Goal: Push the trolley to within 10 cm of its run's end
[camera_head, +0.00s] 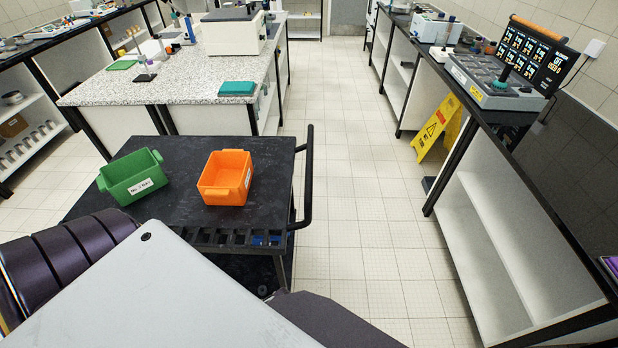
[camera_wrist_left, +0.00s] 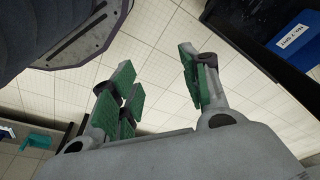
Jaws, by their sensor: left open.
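My left gripper (camera_wrist_left: 155,85) is open and empty, with green finger pads spread over the tiled floor in the left wrist view. A dark edge with a blue labelled box (camera_wrist_left: 294,44) shows beyond it at upper right. My left gripper is hidden in the head view. My right gripper is out of view.
The speckled bench (camera_head: 190,80) stands behind the trolley. A tiled aisle (camera_head: 345,150) runs clear along the right. A yellow wet-floor sign (camera_head: 437,128) leans near the right counter (camera_head: 500,130), which carries a panel device (camera_head: 495,80).

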